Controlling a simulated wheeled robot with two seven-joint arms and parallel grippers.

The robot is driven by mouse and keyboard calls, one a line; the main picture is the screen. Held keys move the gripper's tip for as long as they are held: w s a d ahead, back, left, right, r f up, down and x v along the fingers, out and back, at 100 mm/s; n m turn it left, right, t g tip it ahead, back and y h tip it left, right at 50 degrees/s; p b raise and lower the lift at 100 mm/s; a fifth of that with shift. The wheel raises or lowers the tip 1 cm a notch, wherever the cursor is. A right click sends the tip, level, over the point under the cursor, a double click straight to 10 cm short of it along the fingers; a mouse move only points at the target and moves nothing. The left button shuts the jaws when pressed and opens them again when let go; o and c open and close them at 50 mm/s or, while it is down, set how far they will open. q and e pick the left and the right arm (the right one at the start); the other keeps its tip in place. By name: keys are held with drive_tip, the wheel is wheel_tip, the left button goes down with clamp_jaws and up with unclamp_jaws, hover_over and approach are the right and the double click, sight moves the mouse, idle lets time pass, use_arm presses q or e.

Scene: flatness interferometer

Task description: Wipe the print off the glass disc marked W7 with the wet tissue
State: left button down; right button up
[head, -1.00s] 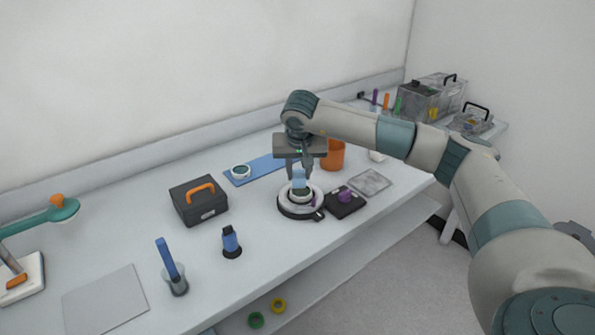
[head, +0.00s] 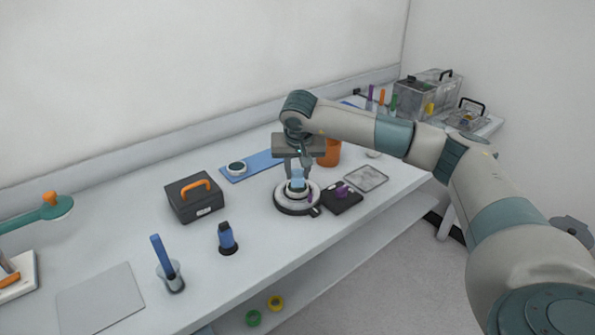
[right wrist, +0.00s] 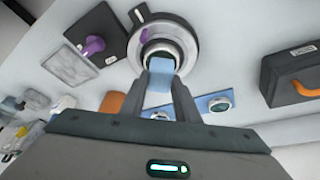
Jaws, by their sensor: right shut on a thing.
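My right gripper (head: 298,173) is shut on a light blue tissue (head: 297,182) and points straight down over a round stage (head: 285,208) with a dark base and pale ring. In the right wrist view the tissue (right wrist: 160,76) hangs between the fingers and overlaps the middle of the stage (right wrist: 187,42). It hides most of what sits there, and I cannot tell if it touches. Another round disc (head: 237,168) in a pale rim lies on the blue mat (head: 262,163). No W7 mark or print is readable. My left gripper is out of view.
A black pad (head: 345,205) with a purple knob and a grey speckled plate (head: 366,178) lie right of the stage. An orange cup (head: 329,153) stands behind. The front table is mostly clear.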

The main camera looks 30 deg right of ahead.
drive_tip(key=shift+f+b, duration=0.45)
drive_tip(key=shift+f, duration=0.2)
idle(0.7)
drive_tip(key=shift+w+a, duration=0.1)
drive_tip(key=shift+a, duration=0.1)
drive_tip(key=shift+w+a+r, duration=0.1)
drive_tip(key=shift+w+a, duration=0.15)
drive_tip(key=shift+a, duration=0.15)
drive_tip(key=shift+d, duration=0.15)
idle(0.3)
drive_tip(key=shift+s+d, duration=0.4)
drive_tip(key=shift+d, duration=0.15)
drive_tip(key=shift+s+d+b, duration=0.1)
drive_tip(key=shift+d+b, duration=0.05)
drive_tip(key=shift+b, duration=0.15)
drive_tip(key=shift+s+d, duration=0.2)
drive_tip(key=shift+d, duration=0.05)
drive_tip(key=shift+w+a, duration=0.1)
drive_tip(key=shift+a, duration=0.05)
idle(0.4)
